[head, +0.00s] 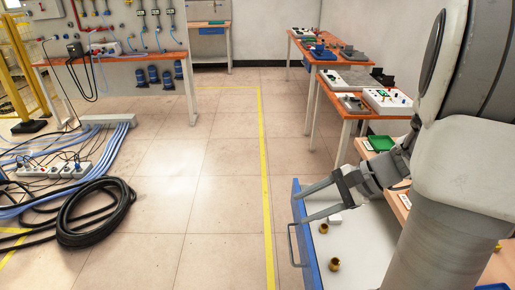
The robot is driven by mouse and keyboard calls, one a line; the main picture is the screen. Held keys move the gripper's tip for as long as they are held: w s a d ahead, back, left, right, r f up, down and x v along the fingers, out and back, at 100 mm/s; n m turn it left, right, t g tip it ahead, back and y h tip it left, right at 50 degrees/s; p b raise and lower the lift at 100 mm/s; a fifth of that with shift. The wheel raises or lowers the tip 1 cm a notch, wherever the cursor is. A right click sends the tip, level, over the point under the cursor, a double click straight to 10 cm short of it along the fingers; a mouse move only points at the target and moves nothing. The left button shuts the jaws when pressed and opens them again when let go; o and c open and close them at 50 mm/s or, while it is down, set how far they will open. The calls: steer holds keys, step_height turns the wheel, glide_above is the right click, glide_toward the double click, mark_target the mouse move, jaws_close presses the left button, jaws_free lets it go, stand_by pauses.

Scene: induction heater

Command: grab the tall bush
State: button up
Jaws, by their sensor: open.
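Two small brass bushes lie on the white bottom of a blue-fronted open drawer (372,262). One bush (323,228) is just below my gripper in the picture, and a slightly larger-looking bush (334,264) sits nearer, close to the drawer front. I cannot tell for sure which is the tall one. My gripper (302,206) is open with nothing between its fingers. Its fingers point left, above the drawer's far part and front edge, apart from both bushes. A small white block (334,219) shows by the lower finger.
The drawer's handle (293,246) sticks out left. Orange-topped benches with devices (352,104) stand behind. A green tray (381,143) is near my arm. Black cable coils (95,212) and power strips lie on the left floor. The middle floor is clear.

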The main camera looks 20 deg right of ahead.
steer(key=d+f+m+t+b, duration=0.5)
steer(key=d+f+m, duration=0.4)
steer(key=f, duration=0.6)
steer(key=m+t+h+b, duration=0.2)
steer(key=m+b, duration=0.3)
steer(key=b, duration=0.2)
glide_toward(332, 260)
steer(key=x, duration=0.4)
steer(key=shift+w+d+f, duration=0.15)
steer(key=shift+w+f, duration=0.1)
steer(key=shift+f, duration=0.1)
steer(key=shift+b+x, duration=0.35)
steer(key=shift+x, duration=0.6)
steer(key=shift+b+x, duration=0.7)
steer(key=shift+x, duration=2.2)
steer(key=shift+r, duration=0.1)
jaws_close()
